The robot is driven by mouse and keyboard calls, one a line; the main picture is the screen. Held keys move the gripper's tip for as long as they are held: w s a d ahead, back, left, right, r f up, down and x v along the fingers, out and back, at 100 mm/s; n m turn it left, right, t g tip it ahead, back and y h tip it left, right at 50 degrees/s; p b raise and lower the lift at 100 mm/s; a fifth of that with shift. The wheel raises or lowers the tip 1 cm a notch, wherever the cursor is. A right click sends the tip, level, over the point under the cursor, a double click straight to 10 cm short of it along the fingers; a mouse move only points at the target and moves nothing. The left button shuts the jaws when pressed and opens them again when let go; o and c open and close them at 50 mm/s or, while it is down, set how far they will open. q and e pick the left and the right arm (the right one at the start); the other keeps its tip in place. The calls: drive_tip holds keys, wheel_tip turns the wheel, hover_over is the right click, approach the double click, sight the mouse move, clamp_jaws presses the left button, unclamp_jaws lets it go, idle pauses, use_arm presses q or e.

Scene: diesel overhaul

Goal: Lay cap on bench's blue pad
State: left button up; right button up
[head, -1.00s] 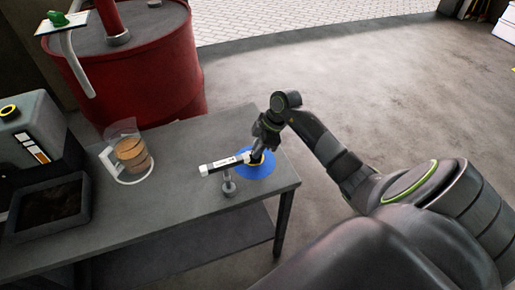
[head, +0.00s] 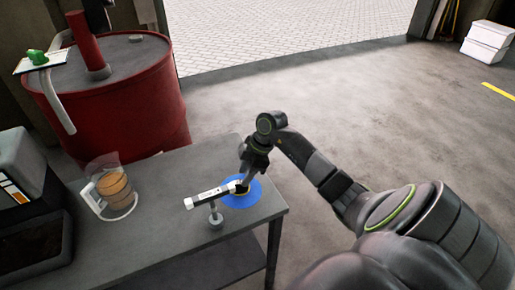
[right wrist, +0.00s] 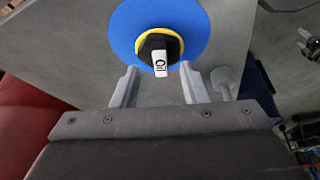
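The cap (right wrist: 160,50) is black with a yellow ring and a white grip marked "Oil". In the right wrist view it appears to rest on the round blue pad (right wrist: 190,15), near its middle. My right gripper (right wrist: 160,88) is open, with one finger on each side of an empty gap. The cap lies just beyond the fingertips. In the head view my right gripper (head: 245,176) is over the blue pad (head: 242,201) at the bench's right end, hiding much of the cap.
A jug of brown liquid (head: 115,187) stands farther left on the grey bench (head: 165,215). A red drum (head: 110,110) is behind.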

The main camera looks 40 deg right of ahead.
drive_tip(key=v, duration=1.5)
